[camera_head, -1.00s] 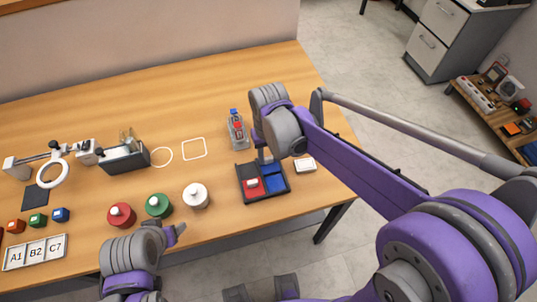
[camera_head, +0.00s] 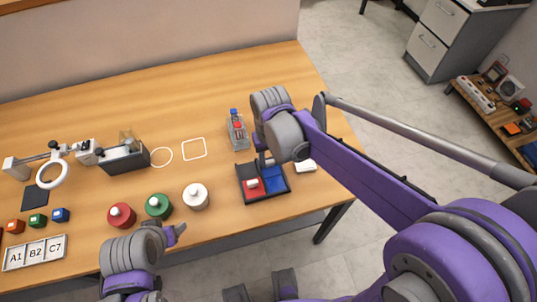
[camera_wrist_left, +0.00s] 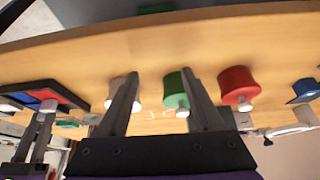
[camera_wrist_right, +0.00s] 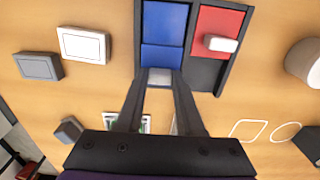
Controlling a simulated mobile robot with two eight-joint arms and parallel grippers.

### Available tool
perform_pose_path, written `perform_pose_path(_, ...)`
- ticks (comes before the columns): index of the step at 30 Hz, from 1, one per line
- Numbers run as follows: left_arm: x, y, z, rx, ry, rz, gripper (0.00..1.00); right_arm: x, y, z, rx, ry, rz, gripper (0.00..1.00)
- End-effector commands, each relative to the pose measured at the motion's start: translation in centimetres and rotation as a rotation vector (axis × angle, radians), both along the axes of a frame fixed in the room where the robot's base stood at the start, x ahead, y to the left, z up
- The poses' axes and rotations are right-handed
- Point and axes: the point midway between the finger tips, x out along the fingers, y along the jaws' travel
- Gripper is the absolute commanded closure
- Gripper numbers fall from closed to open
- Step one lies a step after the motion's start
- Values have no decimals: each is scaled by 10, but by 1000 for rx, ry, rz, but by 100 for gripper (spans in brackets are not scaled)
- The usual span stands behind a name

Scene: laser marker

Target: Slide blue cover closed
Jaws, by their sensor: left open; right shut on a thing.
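A dark tray (camera_wrist_right: 206,76) has two lanes side by side. One lane shows two blue sections: the blue cover (camera_wrist_right: 162,57) with a white handle (camera_wrist_right: 160,76) at its end, and a blue panel (camera_wrist_right: 165,22) beyond it. The other lane has a red cover (camera_wrist_right: 219,22) with a white handle and a dark open section. My right gripper (camera_wrist_right: 160,82) is shut on the blue cover's handle; in the head view (camera_head: 263,163) it stands at the tray's far edge. The blue cover also shows in the head view (camera_head: 276,180). My left gripper (camera_wrist_left: 158,76) is open and empty.
White (camera_head: 196,196), green (camera_head: 158,206) and red (camera_head: 121,215) round containers stand left of the tray. A small white-topped box (camera_head: 306,165) lies close to its right. A grey device (camera_head: 236,131) stands behind it. The table's front edge is close to the tray.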

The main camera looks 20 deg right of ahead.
Motion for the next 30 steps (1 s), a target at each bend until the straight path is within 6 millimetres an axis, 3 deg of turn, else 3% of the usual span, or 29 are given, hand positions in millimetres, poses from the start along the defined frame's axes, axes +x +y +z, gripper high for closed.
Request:
perform_pose_path(3,0,0,0,0,0,0,32,-25,-1,0,0,1,1,100)
perform_pose_path(7,0,0,1,0,-1,0,32,-44,-1,0,0,1,2,100)
perform_pose_path(18,0,0,1,0,-1,0,32,-52,-2,0,0,5,0,100)
perform_pose_path(19,0,0,1,0,-1,0,32,-52,-2,0,0,5,0,62)
perform_pose_path(21,0,0,1,0,-1,0,32,-52,-2,0,0,5,0,49)
perform_pose_path(24,0,0,1,0,-1,0,32,-51,-2,0,0,4,0,32)
perform_pose_path(30,0,0,1,0,-1,0,32,-51,-2,0,0,2,0,32)
